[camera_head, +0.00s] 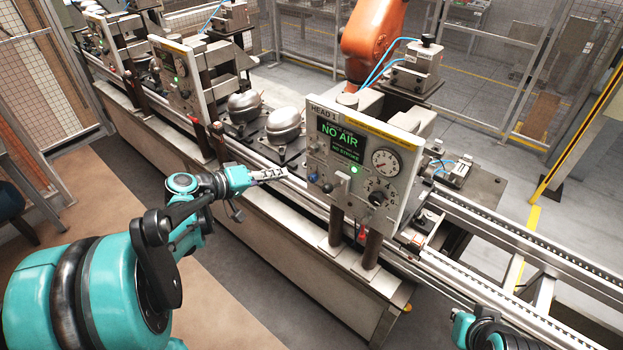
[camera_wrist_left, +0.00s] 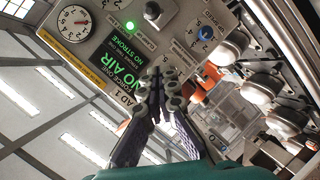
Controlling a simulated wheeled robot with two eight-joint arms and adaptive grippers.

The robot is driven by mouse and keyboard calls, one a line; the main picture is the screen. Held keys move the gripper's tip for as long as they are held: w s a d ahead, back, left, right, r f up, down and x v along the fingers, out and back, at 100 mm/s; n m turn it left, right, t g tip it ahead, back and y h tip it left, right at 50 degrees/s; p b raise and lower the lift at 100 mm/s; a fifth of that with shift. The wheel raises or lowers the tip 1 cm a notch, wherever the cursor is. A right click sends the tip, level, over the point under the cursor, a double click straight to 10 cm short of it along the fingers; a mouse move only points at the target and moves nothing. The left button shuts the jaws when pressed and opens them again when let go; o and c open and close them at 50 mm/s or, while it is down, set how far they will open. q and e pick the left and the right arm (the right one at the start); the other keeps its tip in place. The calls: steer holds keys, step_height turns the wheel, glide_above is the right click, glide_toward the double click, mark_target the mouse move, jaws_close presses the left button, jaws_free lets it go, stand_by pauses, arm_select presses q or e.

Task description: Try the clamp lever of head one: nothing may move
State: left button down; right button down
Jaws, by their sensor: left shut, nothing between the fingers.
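The head one station panel (camera_head: 318,157) is a grey upright box. Its screen (camera_head: 341,138) reads "NO AIR" and "NO STROKE" in green. A small lever (camera_head: 340,184) juts from the panel's lower middle, under a lit green lamp (camera_head: 355,170). In the left wrist view a dark lever (camera_wrist_left: 152,12) shows beside the green lamp; I cannot read which control is labelled clamp. My left gripper (camera_head: 274,174) is left of the panel, apart from the lever, shut and empty. Its fingers (camera_wrist_left: 167,92) also show shut in the left wrist view. The right gripper is not visible.
Two dark posts (camera_head: 372,249) carry the panel over the bench front. Silver compressors (camera_head: 285,124) sit on the conveyor left of it. An orange robot arm (camera_head: 371,35) stands behind. The floor (camera_head: 262,282) before the bench is clear.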

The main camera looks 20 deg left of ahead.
mark_target(333, 187)
arm_select(q)
steer(key=w+d+f, duration=0.5)
steer(key=w+d, duration=0.1)
steer(key=d, duration=0.2)
steer(key=shift+w+f+b, duration=0.2)
steer(key=shift+f+b, duration=0.1)
steer(key=shift+b, duration=0.1)
